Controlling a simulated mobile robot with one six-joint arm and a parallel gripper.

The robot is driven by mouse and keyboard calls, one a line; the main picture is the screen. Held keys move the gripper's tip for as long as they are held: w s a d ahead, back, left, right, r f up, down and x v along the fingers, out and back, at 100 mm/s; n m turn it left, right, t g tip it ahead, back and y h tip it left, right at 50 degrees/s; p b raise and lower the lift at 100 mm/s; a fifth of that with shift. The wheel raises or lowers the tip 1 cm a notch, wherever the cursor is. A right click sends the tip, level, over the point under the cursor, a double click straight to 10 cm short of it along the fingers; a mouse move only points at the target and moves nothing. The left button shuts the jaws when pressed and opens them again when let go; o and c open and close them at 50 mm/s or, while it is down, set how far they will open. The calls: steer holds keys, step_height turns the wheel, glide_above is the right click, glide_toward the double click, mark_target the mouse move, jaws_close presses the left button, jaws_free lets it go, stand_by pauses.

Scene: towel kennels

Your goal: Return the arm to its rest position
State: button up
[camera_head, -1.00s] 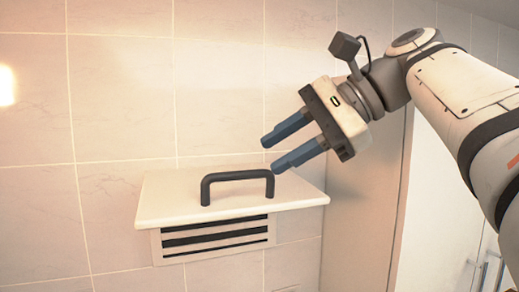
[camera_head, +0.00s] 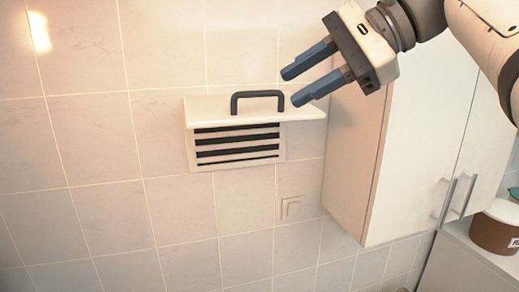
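My gripper (camera_head: 288,87) is at the upper right of the head view, on the end of my arm. Its two blue fingers are parallel and apart, with nothing between them. They point left and slightly down. In the picture, the fingertips are just right of and above a dark handle (camera_head: 257,94). The handle stands on a white panel (camera_head: 215,108) at the tiled wall. I see no contact between the fingers and the handle.
Below the panel is a slatted vent (camera_head: 238,146) in the wall. A white wall cabinet (camera_head: 360,150) with bar handles stands to the right. A socket or switch (camera_head: 291,207) is on the wall. A brown tub (camera_head: 496,228) sits on a counter at lower right.

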steer(key=s+d+f+n+h+b, duration=0.2)
steer(key=d+f+n+h, duration=0.1)
steer(key=f, duration=1.3)
steer(key=s+d+f+n+h+b, duration=0.2)
steer(key=f+n+h+b, duration=0.1)
steer(key=f, duration=1.3)
steer(key=s+d+f+n+h+b, duration=0.2)
steer(key=f+n+h, duration=0.3)
steer(key=f, duration=1.1)
steer(key=shift+s+d, duration=0.5)
steer(key=shift+d, duration=0.3)
